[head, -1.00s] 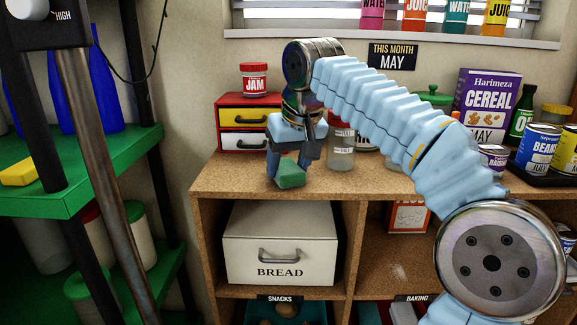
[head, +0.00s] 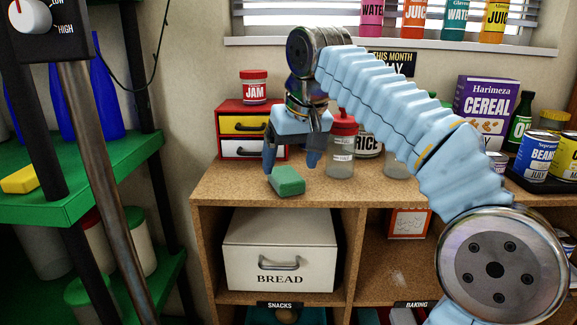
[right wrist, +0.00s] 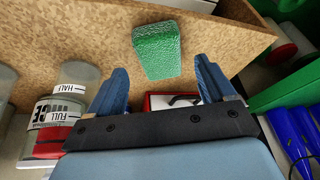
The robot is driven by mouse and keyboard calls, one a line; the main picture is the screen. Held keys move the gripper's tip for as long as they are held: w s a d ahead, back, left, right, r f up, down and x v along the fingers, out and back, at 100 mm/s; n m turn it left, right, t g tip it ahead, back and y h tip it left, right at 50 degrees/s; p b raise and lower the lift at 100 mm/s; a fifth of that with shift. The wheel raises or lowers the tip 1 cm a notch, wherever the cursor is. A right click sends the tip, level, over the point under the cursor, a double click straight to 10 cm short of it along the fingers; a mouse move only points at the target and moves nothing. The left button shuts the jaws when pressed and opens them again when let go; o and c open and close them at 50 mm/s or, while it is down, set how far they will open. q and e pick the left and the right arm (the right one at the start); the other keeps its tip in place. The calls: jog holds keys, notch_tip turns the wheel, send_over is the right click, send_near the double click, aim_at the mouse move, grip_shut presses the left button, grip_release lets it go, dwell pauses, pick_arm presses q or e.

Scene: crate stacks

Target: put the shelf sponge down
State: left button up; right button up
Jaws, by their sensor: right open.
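The green sponge (head: 287,181) lies on the wooden shelf top (head: 233,187), near its front edge and above the bread box. It also shows in the right wrist view (right wrist: 157,50), beyond the fingertips and resting on the wood. My right gripper (head: 290,165) is open and empty just above and behind the sponge, clear of it. In the right wrist view its two blue fingers (right wrist: 160,80) are spread wide with nothing between them. My left gripper is not in view.
A red-lidded jar (head: 341,150) stands close to the right of my gripper. A small drawer unit (head: 225,133) with a jam jar (head: 253,87) on it stands behind left. A bread box (head: 280,248) sits below. Cereal (head: 484,110) and cans stand at the right.

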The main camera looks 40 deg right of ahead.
jog(key=p+v, duration=0.1)
jog(key=v, duration=0.7)
jog(key=shift+r+p, duration=0.3)
jog(key=shift+p, duration=0.1)
jog(key=shift+s, duration=0.1)
